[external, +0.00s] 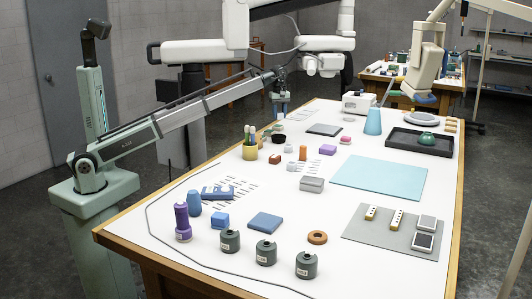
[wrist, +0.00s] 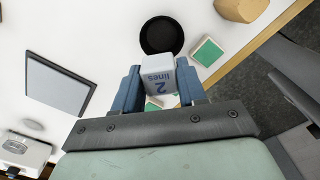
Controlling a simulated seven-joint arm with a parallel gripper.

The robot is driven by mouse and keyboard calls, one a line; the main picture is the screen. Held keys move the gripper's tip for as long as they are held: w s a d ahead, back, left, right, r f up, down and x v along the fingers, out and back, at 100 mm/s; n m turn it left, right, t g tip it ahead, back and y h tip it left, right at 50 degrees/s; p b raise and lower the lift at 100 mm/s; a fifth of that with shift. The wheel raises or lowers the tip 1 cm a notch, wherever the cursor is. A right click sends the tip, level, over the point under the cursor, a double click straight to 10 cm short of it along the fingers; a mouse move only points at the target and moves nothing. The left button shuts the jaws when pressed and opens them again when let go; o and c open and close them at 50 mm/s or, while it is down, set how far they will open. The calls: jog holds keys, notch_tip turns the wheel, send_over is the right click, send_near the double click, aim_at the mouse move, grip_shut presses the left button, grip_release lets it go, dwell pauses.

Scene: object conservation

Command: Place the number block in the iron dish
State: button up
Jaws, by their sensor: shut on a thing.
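The number block (wrist: 160,82), white and printed "2 lines", is between the two blue-grey fingers of my gripper (wrist: 160,88) in the wrist view. My gripper is shut on it. In the external view my gripper (external: 280,108) is over the far left part of the table, and the block is too small there to make out. The iron dish (wrist: 161,35) is a round black bowl just beyond the block in the wrist view, partly covered by it. It also shows in the external view (external: 279,139), below my gripper in the picture.
A green-topped block (wrist: 208,51) lies beside the dish, and a tan pot (wrist: 240,9) stands farther right. A dark flat panel (wrist: 58,80) lies to the left. In the external view a yellow cup (external: 250,152) with brushes stands left of the dish. The table's left edge is close.

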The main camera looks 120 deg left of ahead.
jog(key=shift+s+f, duration=0.1)
jog(key=shift+f, duration=0.05)
jog(key=shift+f, duration=4.1)
jog(key=o, duration=1.1)
jog(key=shift+r, duration=3.55)
jog(key=shift+d, duration=0.1)
